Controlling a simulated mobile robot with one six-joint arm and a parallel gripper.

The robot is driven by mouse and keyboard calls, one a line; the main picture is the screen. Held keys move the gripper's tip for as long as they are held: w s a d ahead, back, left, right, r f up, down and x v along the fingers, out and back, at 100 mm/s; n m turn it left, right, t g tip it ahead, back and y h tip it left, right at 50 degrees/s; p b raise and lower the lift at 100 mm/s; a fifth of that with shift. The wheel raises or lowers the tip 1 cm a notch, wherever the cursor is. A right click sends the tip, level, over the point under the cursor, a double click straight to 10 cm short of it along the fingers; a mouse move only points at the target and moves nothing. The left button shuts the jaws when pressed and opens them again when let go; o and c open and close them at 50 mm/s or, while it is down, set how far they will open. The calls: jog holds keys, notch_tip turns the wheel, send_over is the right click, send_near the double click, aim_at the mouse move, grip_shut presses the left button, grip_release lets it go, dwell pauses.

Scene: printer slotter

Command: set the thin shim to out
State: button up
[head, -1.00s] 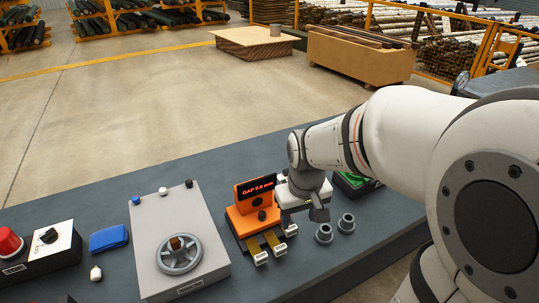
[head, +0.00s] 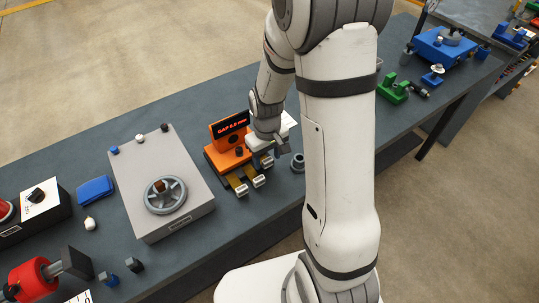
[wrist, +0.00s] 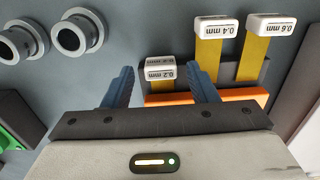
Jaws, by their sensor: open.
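The orange gap device (head: 222,157) stands on the bench with a lit gap display whose digits are too small to read surely. The thin shim, labelled 0.2 mm (wrist: 161,73), has its white handle close against the orange body. The 0.4 mm shim (wrist: 210,58) and 0.6 mm shim (wrist: 254,62) stick out further on yellow strips. My gripper (wrist: 155,75) is open, with one dark blue finger on each side of the 0.2 mm handle. Whether the fingers touch it I cannot tell. In the head view, my gripper (head: 266,148) is over the device's right side.
Two grey ringed posts (wrist: 78,34) stand beside the thin shim. A grey box with a handwheel (head: 172,195) is left of the device. A blue block (head: 95,189) and a red part (head: 33,275) lie further left. Green parts (head: 393,90) are at right.

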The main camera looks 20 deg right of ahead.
jog(key=shift+f, duration=0.25)
grip_shut()
dwell(0.5)
